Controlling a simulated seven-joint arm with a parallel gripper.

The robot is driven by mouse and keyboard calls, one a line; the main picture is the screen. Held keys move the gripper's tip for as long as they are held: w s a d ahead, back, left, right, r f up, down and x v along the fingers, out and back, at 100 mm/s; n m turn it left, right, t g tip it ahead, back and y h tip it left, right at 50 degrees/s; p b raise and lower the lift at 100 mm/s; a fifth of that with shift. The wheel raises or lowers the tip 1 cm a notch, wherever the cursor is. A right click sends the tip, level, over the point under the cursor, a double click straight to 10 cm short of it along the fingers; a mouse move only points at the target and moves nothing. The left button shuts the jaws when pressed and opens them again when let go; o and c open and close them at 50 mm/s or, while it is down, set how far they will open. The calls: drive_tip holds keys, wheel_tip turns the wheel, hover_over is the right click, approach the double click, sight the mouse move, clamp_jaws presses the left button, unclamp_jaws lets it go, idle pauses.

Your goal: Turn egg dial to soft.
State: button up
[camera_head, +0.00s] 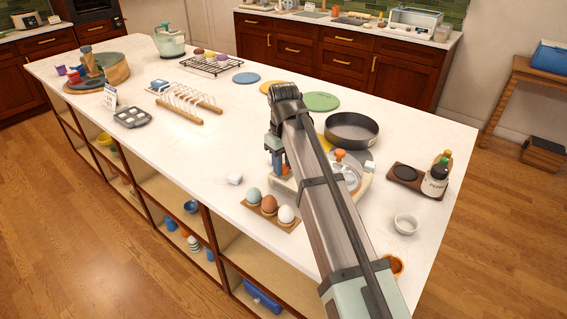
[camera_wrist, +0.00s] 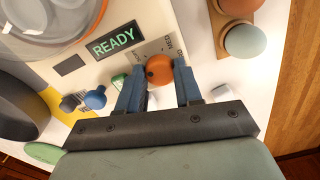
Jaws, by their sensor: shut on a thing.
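The egg cooker (camera_head: 366,181) stands on the white island, partly hidden behind my arm in the head view. In the wrist view its cream panel (camera_wrist: 140,22) has a lit display (camera_wrist: 113,41) reading READY. In the head view my gripper (camera_head: 275,160) points down at the cooker's left side. The dial's pointer direction cannot be told.
An egg holder (camera_head: 284,225) with three eggs lies close in front of the cooker. A dark pan (camera_head: 352,130) is behind it. A small white cube (camera_head: 235,179) lies to the left. A white bowl (camera_head: 406,224) and a bottle tray (camera_head: 412,182) are to the right.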

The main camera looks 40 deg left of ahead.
sight(284, 167)
drive_tip(key=m, duration=0.4)
drive_tip(key=shift+m, duration=0.3)
idle(0.3)
drive_tip(key=o, duration=0.8)
drive_tip(key=shift+c, duration=0.2)
drive_tip(key=shift+r, duration=0.1)
wheel_tip(284, 167, up, 12)
idle(0.5)
